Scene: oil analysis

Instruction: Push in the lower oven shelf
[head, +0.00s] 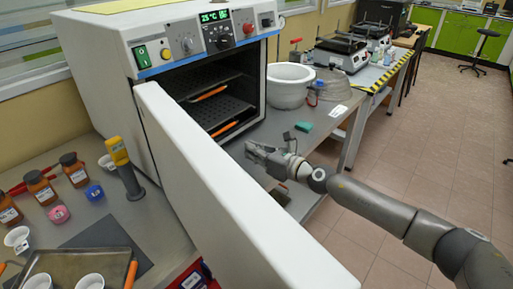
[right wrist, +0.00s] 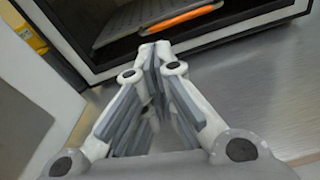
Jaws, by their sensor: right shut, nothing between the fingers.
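The oven (head: 110,60) stands on the bench with its white door (head: 220,190) swung open toward me. Inside are two dark perforated shelves with orange front edges. The lower oven shelf (head: 218,110) lies in the lower part of the chamber. In the right wrist view a perforated shelf with an orange handle (right wrist: 180,20) shows just beyond the fingertips; I cannot tell whether they touch it. My right gripper (head: 255,150) is shut and empty, in front of the oven opening and to the right of the door. My left gripper is not in view.
A large white bowl (head: 290,84) and a glass dome stand right of the oven. A green sponge (head: 304,127) lies on the bench edge. Brown bottles (head: 73,168), small cups and a metal tray (head: 75,268) are left of the door. Open floor lies at right.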

